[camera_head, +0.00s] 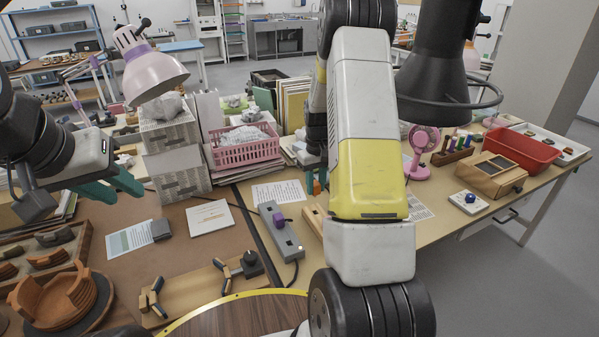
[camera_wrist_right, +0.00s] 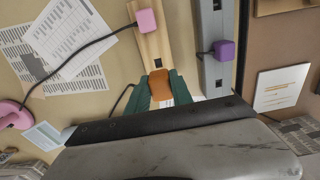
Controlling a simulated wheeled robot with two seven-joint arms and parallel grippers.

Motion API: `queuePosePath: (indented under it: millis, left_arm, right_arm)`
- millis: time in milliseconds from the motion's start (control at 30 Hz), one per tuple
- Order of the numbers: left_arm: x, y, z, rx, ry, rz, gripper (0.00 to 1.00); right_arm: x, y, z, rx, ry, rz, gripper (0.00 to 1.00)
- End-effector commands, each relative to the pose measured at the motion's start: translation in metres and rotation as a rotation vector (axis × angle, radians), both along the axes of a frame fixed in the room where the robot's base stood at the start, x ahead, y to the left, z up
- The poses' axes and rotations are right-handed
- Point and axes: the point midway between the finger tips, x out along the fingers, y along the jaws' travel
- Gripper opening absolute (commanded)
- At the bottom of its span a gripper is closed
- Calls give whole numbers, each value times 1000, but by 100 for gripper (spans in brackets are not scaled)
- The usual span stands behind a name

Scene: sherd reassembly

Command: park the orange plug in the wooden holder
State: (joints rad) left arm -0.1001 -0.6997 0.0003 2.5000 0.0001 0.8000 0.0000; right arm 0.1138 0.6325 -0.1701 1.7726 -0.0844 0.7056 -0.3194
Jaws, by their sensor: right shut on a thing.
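My right gripper (camera_wrist_right: 161,88) has green fingers shut on the orange plug (camera_wrist_right: 160,82). In the right wrist view the plug is over the near end of the wooden holder (camera_wrist_right: 153,45), close to a dark slot. Whether it touches the holder I cannot tell. A pink plug (camera_wrist_right: 146,21) sits at the holder's far end. In the head view my right arm hides most of the holder (camera_head: 314,219); a bit of the orange plug (camera_head: 317,187) shows beside the arm. My left gripper (camera_head: 112,187) is open and empty, above the table's left side.
A grey power strip (camera_head: 279,231) with a purple plug (camera_wrist_right: 223,49) lies beside the holder. Cables run from the plugs. Papers, a pink fan (camera_head: 421,150), a pink basket (camera_head: 243,150) and a wooden clamp board (camera_head: 197,291) stand around. Sherds (camera_head: 55,298) lie at front left.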

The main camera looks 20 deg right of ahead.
Motion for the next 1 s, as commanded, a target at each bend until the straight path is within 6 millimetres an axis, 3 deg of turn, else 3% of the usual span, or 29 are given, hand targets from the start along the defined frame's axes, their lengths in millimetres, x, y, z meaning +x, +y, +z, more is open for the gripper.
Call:
queuePosePath:
  millis: [700, 1000]
  left_arm:
    - [0, 0, 0, 0, 0, 0, 32]
    - [0, 0, 0, 0, 0, 0, 32]
  right_arm:
    - [-1, 0, -56, 0, 0, 6, 0]
    - [0, 0, -65, 0, 0, 6, 0]
